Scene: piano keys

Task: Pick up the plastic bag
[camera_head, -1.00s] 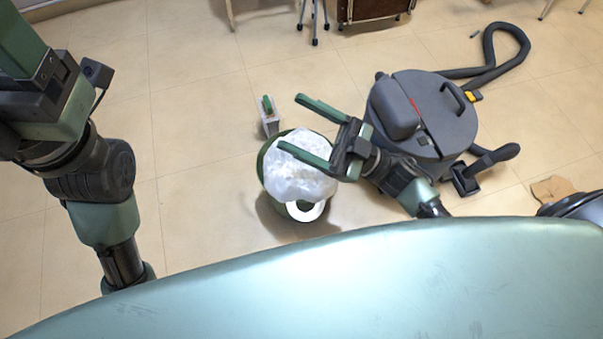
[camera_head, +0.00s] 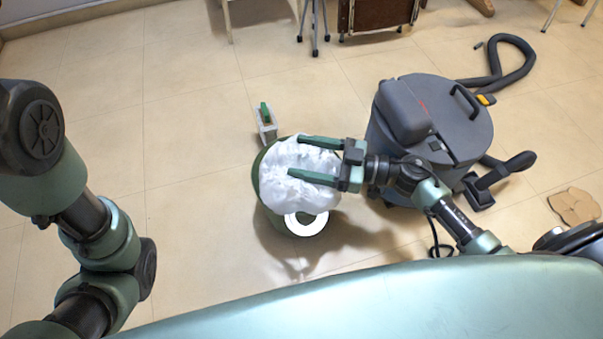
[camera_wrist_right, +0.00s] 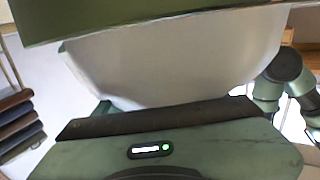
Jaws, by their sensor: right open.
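The white crumpled plastic bag (camera_head: 285,188) sits in the top of a dark green bin (camera_head: 275,217) on the floor, bulging above its rim. My right gripper (camera_head: 298,157) is open, with its two green fingers reaching left over the bag. Bag surface shows between and around the fingers; I cannot tell whether they touch it. In the right wrist view a pale surface, seemingly the bag (camera_wrist_right: 180,60), fills the space between the gripper parts. My left arm is at the left, but its gripper is out of view.
A white ring (camera_head: 306,224) is at the bin's front side. A small box with a green top (camera_head: 266,122) stands behind the bin. A grey vacuum cleaner (camera_head: 455,120) with a hose stands close to the right. Brown cardboard (camera_head: 574,205) lies further right. Floor left of the bin is clear.

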